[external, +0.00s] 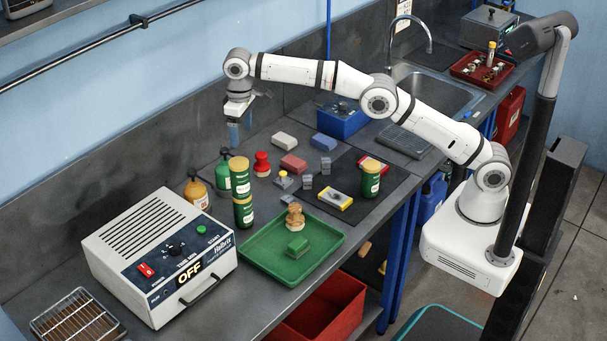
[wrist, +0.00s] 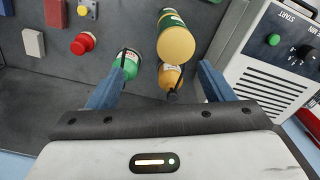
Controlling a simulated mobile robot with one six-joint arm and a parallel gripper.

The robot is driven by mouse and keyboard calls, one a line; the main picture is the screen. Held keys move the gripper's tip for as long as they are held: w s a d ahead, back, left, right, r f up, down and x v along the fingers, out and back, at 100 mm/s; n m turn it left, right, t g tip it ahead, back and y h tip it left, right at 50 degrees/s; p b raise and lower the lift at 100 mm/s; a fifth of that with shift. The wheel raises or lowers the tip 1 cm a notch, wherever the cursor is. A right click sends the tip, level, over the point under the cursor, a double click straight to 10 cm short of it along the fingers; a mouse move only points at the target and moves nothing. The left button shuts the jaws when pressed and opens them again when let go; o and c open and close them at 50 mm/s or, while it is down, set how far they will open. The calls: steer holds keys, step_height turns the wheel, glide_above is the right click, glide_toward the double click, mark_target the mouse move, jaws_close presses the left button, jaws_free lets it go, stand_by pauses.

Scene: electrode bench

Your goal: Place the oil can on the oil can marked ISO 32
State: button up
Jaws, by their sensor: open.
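Two green oil cans with tan lids stand stacked beside the green tray; the upper can (external: 240,181) sits upright on the lower can (external: 243,215). From above, the upper can's lid (wrist: 177,45) shows in the wrist view. A third green can (external: 371,183) stands on the dark mat to the right. The ISO markings are too small to read. My gripper (external: 236,139) is open and empty, raised above and behind the stack, apart from it. In the wrist view its blue fingers (wrist: 160,88) are spread wide.
A green pump bottle (external: 224,171) and an orange pump bottle (external: 196,190) stand close to the stack. The OFF-labelled machine (external: 160,250) is in front left. A red knobbed object (external: 262,165) stands behind.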

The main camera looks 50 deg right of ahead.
steer(key=s+d+r+m+t, duration=0.1)
steer(key=s+d+r, duration=0.25)
steer(key=d, duration=0.45)
steer(key=s+d+r, duration=0.3)
steer(key=d+r, duration=0.1)
steer(key=d, duration=0.4)
steer(key=s+d+r+m+t, duration=0.1)
steer(key=s+d+r, duration=0.3)
steer(key=d, duration=0.4)
steer(key=s+d+f, duration=0.3)
steer(key=s+d, duration=0.2)
steer(key=s, duration=0.3)
steer(key=s+d+f+m+t, duration=0.1)
steer(key=s+d+f, duration=0.3)
steer(key=s, duration=0.5)
steer(key=s+d+f+m+t, duration=0.1)
steer(key=s+d+f, duration=0.3)
steer(key=s, duration=0.5)
steer(key=d, duration=0.2)
steer(key=shift+d, duration=0.3)
steer(key=shift+w+f, duration=0.1)
step_height(320, 180, down, 8)
steer(key=b, duration=0.6)
steer(key=shift+w+g, duration=0.15)
steer(key=shift+g, duration=0.25)
